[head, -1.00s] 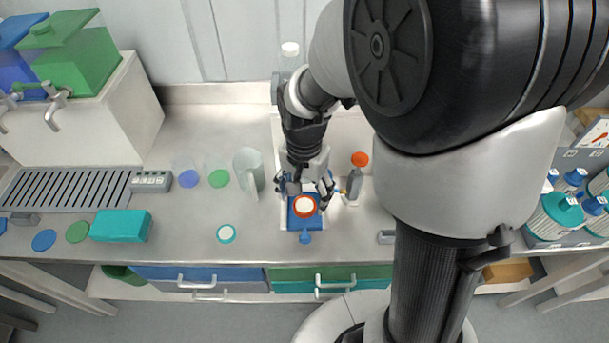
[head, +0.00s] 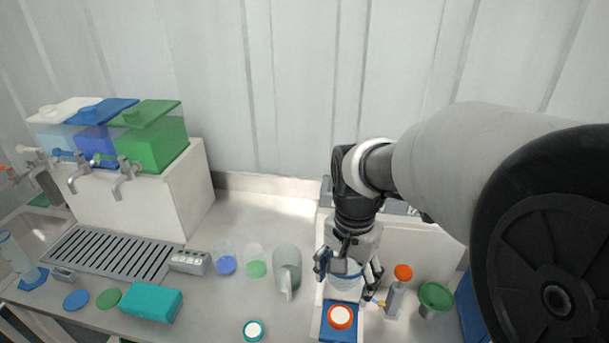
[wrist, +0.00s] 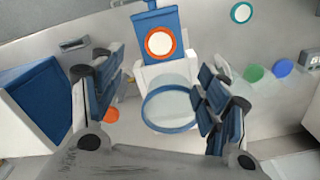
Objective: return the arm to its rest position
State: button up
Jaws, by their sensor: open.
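My gripper (head: 347,268) hangs from the arm over the right part of the bench, pointing down. In the wrist view my gripper (wrist: 163,95) has its two dark blue fingers spread wide apart. A clear vessel with a blue rim (wrist: 170,108) shows between and below the fingers; I cannot tell whether they touch it. In front of it is a blue block (head: 338,327) bearing an orange-ringed white disc (head: 341,316), which also shows in the wrist view (wrist: 161,41).
Left of my gripper stand a clear jug (head: 287,270) and cups with green (head: 256,268) and blue liquid. An orange-capped bottle (head: 396,296) and a green funnel-like item (head: 435,298) stand close right. A teal-ringed disc (head: 254,331) lies in front. Coloured tanks (head: 155,140) stand far left.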

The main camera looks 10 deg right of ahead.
jog(key=s+r+n+t, duration=0.2)
jog(key=s+r+n, duration=0.1)
jog(key=s, duration=0.4)
jog(key=s+r+n+t, duration=0.2)
jog(key=s+n, duration=0.3)
jog(key=s, duration=0.3)
jog(key=shift+r+n+t+b, duration=0.3)
jog(key=shift+r+n+b, duration=0.1)
jog(key=shift+r+b, duration=0.05)
